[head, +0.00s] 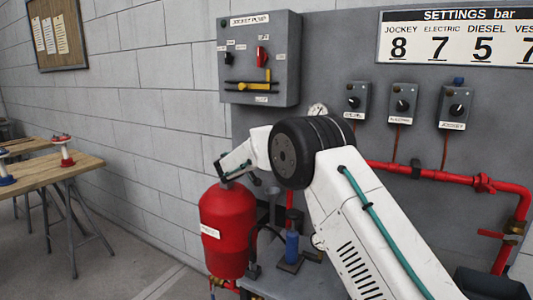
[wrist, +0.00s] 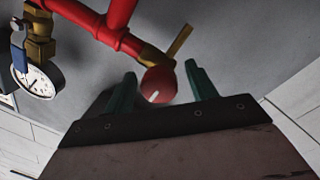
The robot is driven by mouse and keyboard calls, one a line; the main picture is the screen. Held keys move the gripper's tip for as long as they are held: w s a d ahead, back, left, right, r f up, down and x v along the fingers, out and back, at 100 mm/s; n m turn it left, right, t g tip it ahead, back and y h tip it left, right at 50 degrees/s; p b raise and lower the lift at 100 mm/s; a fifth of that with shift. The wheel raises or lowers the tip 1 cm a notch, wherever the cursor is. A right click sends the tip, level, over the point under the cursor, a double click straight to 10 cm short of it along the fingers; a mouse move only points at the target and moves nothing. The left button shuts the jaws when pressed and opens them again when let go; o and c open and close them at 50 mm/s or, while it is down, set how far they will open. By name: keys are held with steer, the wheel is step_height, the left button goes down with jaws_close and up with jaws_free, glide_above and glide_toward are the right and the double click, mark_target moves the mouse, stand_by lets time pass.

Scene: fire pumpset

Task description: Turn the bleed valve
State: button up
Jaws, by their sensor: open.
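In the wrist view, a round red knob-like part (wrist: 158,86) with a white mark sits at the end of a red pipe (wrist: 120,38), beside a brass fitting with a flat brass lever (wrist: 181,41). No label shows which part is the bleed valve. My gripper (wrist: 163,82) is open, its two teal fingers on either side of the red part in the picture. I cannot tell whether they touch it or how deep it lies between them.
A pressure gauge (wrist: 38,80) and a small valve with a blue handle (wrist: 19,52) are at left in the wrist view. A grey jockey pump box (head: 258,58) hangs on the wall. Red piping (head: 440,174) runs at right. A wooden table (head: 62,172) stands left.

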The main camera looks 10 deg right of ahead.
steer(key=shift+d, duration=0.1)
steer(key=c, duration=1)
steer(key=shift+n, duration=0.3)
steer(key=n, duration=0.3)
steer(key=shift+n, duration=0.4)
steer(key=n, duration=0.3)
steer(key=shift+r+n+t, duration=0.1)
steer(key=shift+n+t, duration=0.3)
steer(key=n, duration=0.3)
steer(key=shift+n+t, duration=0.3)
steer(key=shift+n, duration=0.1)
steer(key=shift+n+t, duration=0.3)
steer(key=shift+n, duration=2.2)
